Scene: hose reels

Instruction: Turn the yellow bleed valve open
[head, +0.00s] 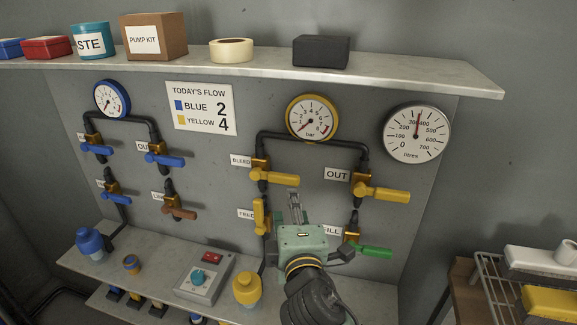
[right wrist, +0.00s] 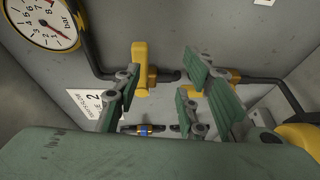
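The yellow bleed valve (head: 274,176) is on the left pipe of the yellow-gauge loop, beside the BLEED label (head: 241,160). Its handle points right, roughly level. In the right wrist view the picture is turned, and the bleed handle (right wrist: 140,64) points up, close to the left finger. My right gripper (head: 293,203) is open and empty, just below the handle's outer end in the head view. Its fingers (right wrist: 165,85) stand apart in the right wrist view; no contact with the handle shows. My left gripper is not in view.
The yellow feed valve (head: 260,216), handle upright, is just left of my right gripper. The yellow OUT valve (head: 382,193) and green fill handle (head: 375,252) are to the right. The yellow-rimmed gauge (head: 312,117) is above. A yellow-capped bottle (head: 247,290) stands on the lower shelf.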

